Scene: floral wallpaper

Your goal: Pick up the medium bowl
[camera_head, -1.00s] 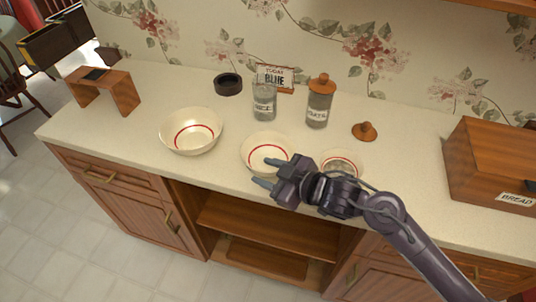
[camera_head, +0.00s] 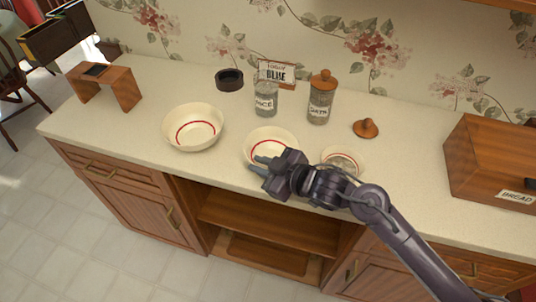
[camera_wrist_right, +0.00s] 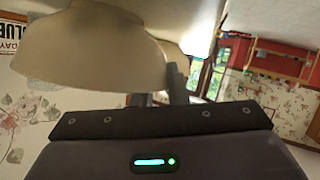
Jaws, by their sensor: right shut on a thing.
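Three cream bowls with red rings inside stand in a row on the counter. The medium bowl (camera_head: 272,138) is the middle one, between the large bowl (camera_head: 193,112) on the left and the small bowl (camera_head: 343,157) on the right. My right gripper (camera_head: 260,164) is shut on the medium bowl's near rim, and its fingers and wrist hide part of that side. In the right wrist view a cream bowl (camera_wrist_right: 90,50) fills the upper left, close to the gripper. I cannot tell whether the bowl is clear of the counter. My left gripper is not in view.
Behind the bowls stand a rice jar (camera_head: 265,101), an oats jar (camera_head: 320,100), a small sign (camera_head: 277,72) and a dark round dish (camera_head: 229,80). A wooden lid (camera_head: 366,128) and a bread box (camera_head: 495,165) are to the right. A wooden stand (camera_head: 105,87) is at the left.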

